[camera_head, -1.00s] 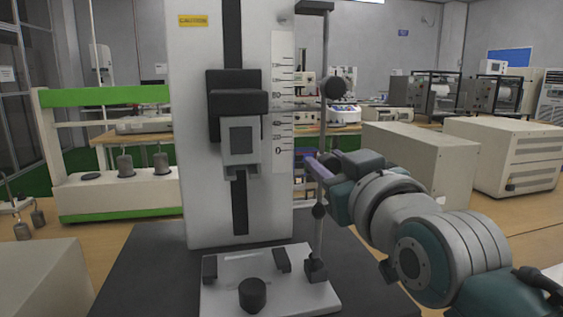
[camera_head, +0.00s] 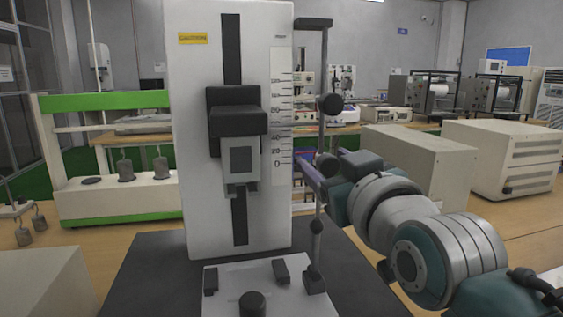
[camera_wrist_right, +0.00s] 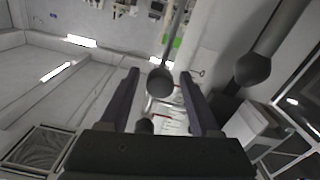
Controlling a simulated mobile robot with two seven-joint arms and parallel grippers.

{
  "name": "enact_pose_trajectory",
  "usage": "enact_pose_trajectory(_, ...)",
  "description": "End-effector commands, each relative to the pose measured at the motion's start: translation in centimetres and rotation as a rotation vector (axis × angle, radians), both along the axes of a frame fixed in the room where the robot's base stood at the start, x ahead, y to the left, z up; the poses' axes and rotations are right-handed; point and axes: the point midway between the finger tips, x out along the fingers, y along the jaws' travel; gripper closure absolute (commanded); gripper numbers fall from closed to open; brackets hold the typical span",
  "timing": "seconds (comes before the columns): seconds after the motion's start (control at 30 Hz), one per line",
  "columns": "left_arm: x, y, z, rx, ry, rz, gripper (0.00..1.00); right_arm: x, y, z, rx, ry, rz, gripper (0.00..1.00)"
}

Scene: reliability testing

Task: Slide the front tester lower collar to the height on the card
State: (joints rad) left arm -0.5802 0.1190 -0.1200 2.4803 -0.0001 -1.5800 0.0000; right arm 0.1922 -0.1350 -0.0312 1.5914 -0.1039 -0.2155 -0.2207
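The front tester (camera_head: 225,215) is a white upright machine with a scale strip (camera_head: 280,110) marked up from 0. A thin rod stands at its right side. My right gripper (camera_head: 307,175) is at the rod, between upper and lower knobs. In the wrist view its fingers (camera_wrist_right: 160,88) are apart, with a dark ball (camera_wrist_right: 160,82) and rod between them and gaps either side. My left gripper is out of view. No readable card shows.
The black crosshead (camera_head: 237,121) sits on the tester's front, left of the rod. The tester's base plate (camera_head: 235,277) is below. Beige boxes (camera_head: 420,158) stand to the right, and a green-and-white rig with weights (camera_head: 115,195) to the left.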

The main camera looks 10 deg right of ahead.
Motion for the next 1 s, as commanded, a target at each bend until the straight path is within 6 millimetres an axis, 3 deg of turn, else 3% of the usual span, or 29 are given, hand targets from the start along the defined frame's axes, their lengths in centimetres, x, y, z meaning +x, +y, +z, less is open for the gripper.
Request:
enact_pose_trajectory(0.37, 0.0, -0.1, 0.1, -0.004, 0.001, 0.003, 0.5, -0.8, 0.0, -0.1, 0.0, 0.003, -0.001, 0.33)
enact_pose_trajectory(0.8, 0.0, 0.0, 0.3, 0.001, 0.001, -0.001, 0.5, -8.2, -0.3, -0.2, 0.0, 0.004, 0.0, 0.33)
enact_pose_trajectory(1.0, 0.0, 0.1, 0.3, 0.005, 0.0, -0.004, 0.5, -9.8, -0.3, 0.0, 0.0, 0.001, 0.0, 0.33)
